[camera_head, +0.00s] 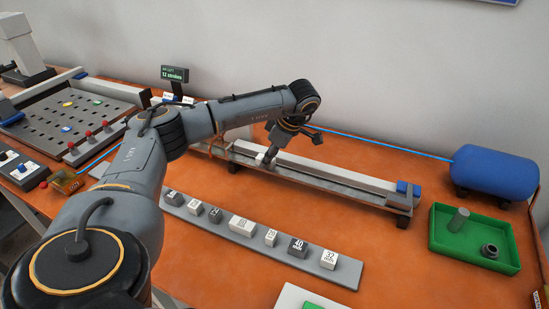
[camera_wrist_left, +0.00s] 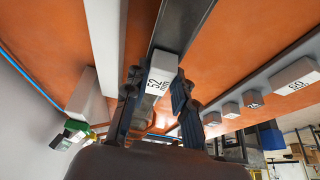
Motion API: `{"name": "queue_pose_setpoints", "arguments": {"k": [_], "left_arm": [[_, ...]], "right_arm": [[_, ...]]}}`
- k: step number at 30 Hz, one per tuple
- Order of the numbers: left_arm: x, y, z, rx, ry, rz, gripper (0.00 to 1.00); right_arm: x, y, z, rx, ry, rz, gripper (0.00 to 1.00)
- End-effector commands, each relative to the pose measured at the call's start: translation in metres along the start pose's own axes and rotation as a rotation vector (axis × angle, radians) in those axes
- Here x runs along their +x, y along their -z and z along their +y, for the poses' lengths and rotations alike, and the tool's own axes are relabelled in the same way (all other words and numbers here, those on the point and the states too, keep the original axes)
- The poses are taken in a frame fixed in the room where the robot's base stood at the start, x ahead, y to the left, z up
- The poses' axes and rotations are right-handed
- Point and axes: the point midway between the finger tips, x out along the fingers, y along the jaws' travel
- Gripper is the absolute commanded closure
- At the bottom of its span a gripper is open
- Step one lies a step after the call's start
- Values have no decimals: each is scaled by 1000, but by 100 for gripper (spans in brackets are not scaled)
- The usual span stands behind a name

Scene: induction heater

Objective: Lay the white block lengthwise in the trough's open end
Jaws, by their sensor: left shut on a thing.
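The white block (camera_wrist_left: 162,72), marked 52 mm, is between the fingers of my left gripper (camera_wrist_left: 157,92) in the left wrist view. The gripper is shut on it, its lettered face toward the camera. In the head view my left gripper (camera_head: 268,158) points down at the long grey trough (camera_head: 335,187), left of its middle. The trough also shows in the left wrist view as a dark strip (camera_wrist_left: 184,25) beyond the block. I cannot tell whether the block touches the trough floor. My right gripper is out of view.
A grey strip (camera_head: 205,224) with several labelled blocks lies in front of the trough. A green tray (camera_head: 475,262) with two grey parts and a blue tank (camera_head: 495,172) are at right. A panel with red knobs (camera_head: 88,134) is at left. Orange table is clear between strip and trough.

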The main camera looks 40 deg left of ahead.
Motion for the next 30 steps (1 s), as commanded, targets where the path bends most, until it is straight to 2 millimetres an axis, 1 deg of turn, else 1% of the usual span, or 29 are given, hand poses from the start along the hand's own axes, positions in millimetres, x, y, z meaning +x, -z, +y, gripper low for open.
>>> {"name": "queue_pose_setpoints", "arguments": {"k": [7,30], "left_arm": [[3,7,0,-1,-1,0,100],[6,5,0,0,0,0,100]], "right_arm": [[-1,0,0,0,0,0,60],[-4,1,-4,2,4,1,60]]}}
